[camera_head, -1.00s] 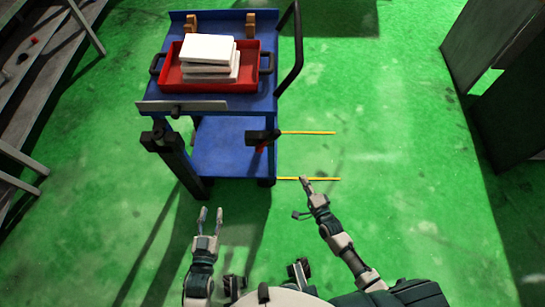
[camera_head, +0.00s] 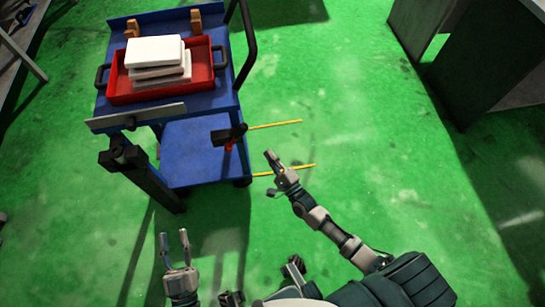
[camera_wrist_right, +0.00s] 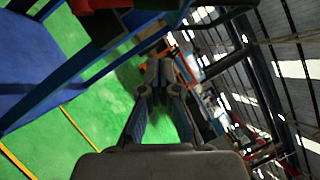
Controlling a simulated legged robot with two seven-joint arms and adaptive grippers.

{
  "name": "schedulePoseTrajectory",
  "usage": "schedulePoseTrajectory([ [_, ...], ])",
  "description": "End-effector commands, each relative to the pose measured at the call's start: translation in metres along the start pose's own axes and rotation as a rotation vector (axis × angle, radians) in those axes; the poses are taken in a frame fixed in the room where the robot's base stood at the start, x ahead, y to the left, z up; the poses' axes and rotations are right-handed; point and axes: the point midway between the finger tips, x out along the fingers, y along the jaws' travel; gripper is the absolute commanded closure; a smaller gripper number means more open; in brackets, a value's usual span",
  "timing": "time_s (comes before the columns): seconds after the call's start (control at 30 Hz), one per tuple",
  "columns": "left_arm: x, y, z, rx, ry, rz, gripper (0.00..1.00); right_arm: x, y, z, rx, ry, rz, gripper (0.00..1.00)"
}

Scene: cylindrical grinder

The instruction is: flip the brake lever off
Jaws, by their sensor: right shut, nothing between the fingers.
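A blue cart (camera_head: 235,100) stands at the upper left of the head view. A black part with a red piece below it, which looks like the brake lever (camera_head: 229,137), is at the cart's right side, near its lower shelf. My right gripper (camera_head: 270,156) is to the right of and slightly below this part, apart from it. Its fingers are shut and empty; they also show in the right wrist view (camera_wrist_right: 159,68). My left gripper (camera_head: 174,238) is open and empty, below the cart in the picture.
A red tray (camera_head: 203,72) with a stack of white slabs (camera_head: 156,50) sits on the cart top. Two yellow lines (camera_head: 275,125) run right from the cart along the green floor. Dark cabinets (camera_head: 480,65) stand at the upper right. The floor between is clear.

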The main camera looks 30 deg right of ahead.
Motion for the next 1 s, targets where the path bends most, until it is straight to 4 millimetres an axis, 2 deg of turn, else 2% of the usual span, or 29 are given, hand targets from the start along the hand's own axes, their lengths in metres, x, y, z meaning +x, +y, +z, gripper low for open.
schedulePoseTrajectory([
  [0.1, -0.001, 0.002, -0.005, -0.004, 0.057, 0.003, 0.6, 0.027, 0.002, -0.001, 0.002, 0.0, -0.001, 1.0],
  [0.27, -0.003, 0.005, -0.017, -0.007, 0.146, 0.006, 0.6, 0.059, 0.001, -0.003, 0.005, 0.002, -0.001, 1.0],
  [0.4, -0.002, 0.007, -0.021, -0.006, 0.156, 0.007, 0.6, 0.075, -0.001, 0.013, 0.008, 0.001, -0.003, 1.0],
  [0.6, -0.003, 0.006, -0.021, -0.007, 0.161, 0.006, 0.6, 0.086, -0.001, 0.025, 0.004, 0.0, 0.0, 1.0],
  [1.0, -0.001, 0.005, -0.021, -0.007, 0.16, 0.006, 0.6, 0.087, 0.0, 0.026, 0.003, 0.0, 0.001, 1.0],
])
